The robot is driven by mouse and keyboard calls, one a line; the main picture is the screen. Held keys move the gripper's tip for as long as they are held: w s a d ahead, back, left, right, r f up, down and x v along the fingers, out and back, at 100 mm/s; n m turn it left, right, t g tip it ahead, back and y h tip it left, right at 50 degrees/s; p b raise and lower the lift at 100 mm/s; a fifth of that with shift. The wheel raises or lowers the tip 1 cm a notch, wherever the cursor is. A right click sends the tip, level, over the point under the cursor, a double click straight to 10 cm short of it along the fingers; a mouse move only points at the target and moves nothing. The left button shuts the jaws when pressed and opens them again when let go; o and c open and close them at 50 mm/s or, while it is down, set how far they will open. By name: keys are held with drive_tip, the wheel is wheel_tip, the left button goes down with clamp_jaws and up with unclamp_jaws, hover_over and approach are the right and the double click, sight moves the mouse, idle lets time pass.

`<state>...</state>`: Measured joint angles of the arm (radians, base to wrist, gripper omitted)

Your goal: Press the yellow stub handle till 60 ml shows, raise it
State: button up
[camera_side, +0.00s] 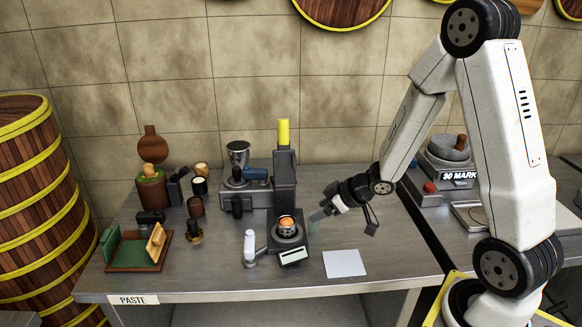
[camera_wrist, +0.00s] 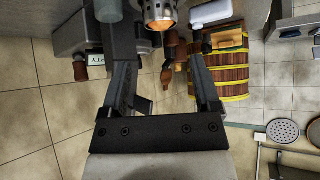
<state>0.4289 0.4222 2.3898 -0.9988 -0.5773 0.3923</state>
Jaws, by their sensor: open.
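The yellow stub handle (camera_side: 283,131) stands upright at the top of a dark grey column (camera_side: 285,180) at the back of the bench. I cannot make it out in the wrist view. In front of the column, a metal cup (camera_side: 287,229) with glowing orange contents sits on a grey base, and also shows at the top of the wrist view (camera_wrist: 158,14). A small pale display (camera_side: 293,256) is on the base's front; its figures are too small to read. My gripper (camera_side: 345,222) is open and empty, right of the cup and well below the handle. Its fingers are apart in the wrist view (camera_wrist: 163,62).
A silver-topped grinder-like device (camera_side: 238,155) stands left of the column. Bottles, a green-and-wood tray (camera_side: 138,251) and a white-handled tool (camera_side: 250,248) are further left and in front. A white card (camera_side: 344,263) lies on clear bench at front right.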

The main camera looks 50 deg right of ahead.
wheel_tip(320, 180, up, 25)
drive_tip(key=w+d+n+t+y, duration=0.1)
drive_tip(key=w+d+n+y, duration=0.4)
drive_tip(key=w+d+y, duration=0.9)
wheel_tip(320, 180, down, 11)
drive_tip(key=w+a+h, duration=0.1)
drive_tip(key=a, duration=0.1)
drive_tip(key=shift+w+a, duration=0.15)
drive_tip(key=shift+a, duration=0.05)
idle(0.8)
drive_tip(key=shift+f, duration=0.1)
hover_over(284, 155)
drive_tip(key=w, duration=0.3)
drive_tip(key=shift+s+d, duration=0.1)
drive_tip(key=shift+s, duration=0.1)
clamp_jaws()
idle(0.4)
